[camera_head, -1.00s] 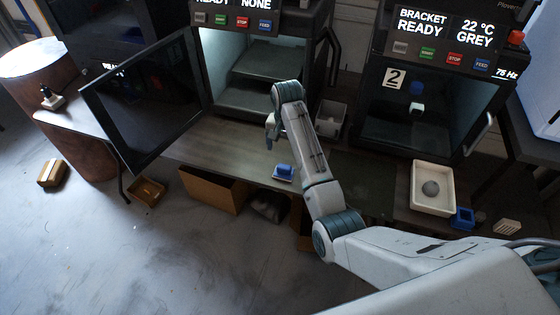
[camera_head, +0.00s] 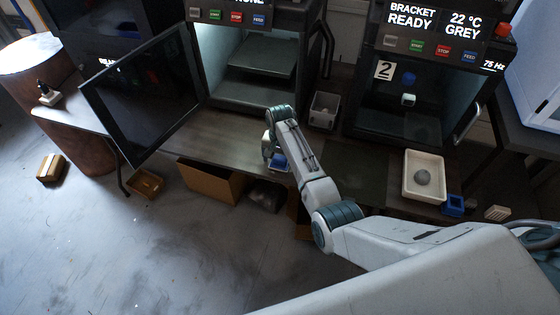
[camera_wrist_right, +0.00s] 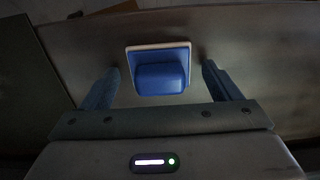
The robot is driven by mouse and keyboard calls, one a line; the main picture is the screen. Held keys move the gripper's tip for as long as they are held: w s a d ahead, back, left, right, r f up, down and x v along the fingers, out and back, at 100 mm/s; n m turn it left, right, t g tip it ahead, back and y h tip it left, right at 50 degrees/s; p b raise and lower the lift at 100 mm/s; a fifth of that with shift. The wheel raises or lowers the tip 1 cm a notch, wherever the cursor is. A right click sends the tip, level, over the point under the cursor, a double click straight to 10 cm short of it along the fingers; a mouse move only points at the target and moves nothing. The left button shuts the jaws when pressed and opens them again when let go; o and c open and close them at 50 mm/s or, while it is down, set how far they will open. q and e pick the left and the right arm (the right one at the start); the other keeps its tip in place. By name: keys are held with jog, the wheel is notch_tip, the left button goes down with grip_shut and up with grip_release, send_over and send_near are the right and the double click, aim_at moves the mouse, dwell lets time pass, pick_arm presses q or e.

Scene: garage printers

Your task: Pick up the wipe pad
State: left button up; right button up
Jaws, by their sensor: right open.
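The wipe pad (camera_head: 278,162) is blue with a pale base and lies on the bench top near its front edge. In the right wrist view the wipe pad (camera_wrist_right: 160,70) sits flat, ahead of and between the two fingers. My right gripper (camera_head: 268,152) is over the bench at the pad and partly covers it in the head view. In the right wrist view my right gripper (camera_wrist_right: 160,85) is open, with one finger on each side of the pad and gaps showing. Whether the fingers reach down around it, I cannot tell. My left gripper is not in view.
An open printer (camera_head: 250,105) stands behind, its dark door (camera_head: 145,95) swung out to the left. A shut printer (camera_head: 400,110) is at the right. A white tray (camera_head: 411,193) with a grey ball and a blue box (camera_head: 453,206) lie right. A grey bin (camera_head: 324,109) stands between the printers.

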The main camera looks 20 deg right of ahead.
aim_at(280, 157)
jog(key=c, duration=1.1)
jog(key=shift+r, duration=0.15)
jog(key=shift+r, duration=0.4)
notch_tip(280, 157, up, 3)
jog(key=shift+f+b, duration=0.2)
jog(key=shift+b, duration=0.55)
jog(key=s+d, duration=0.1)
jog(key=s, duration=0.4)
jog(key=s+d+r+b, duration=0.1)
jog(key=s, duration=0.4)
jog(key=s+d+b, duration=0.1)
jog(key=s, duration=0.4)
jog(key=shift+s+d+r, duration=0.25)
jog(key=shift+s, duration=0.05)
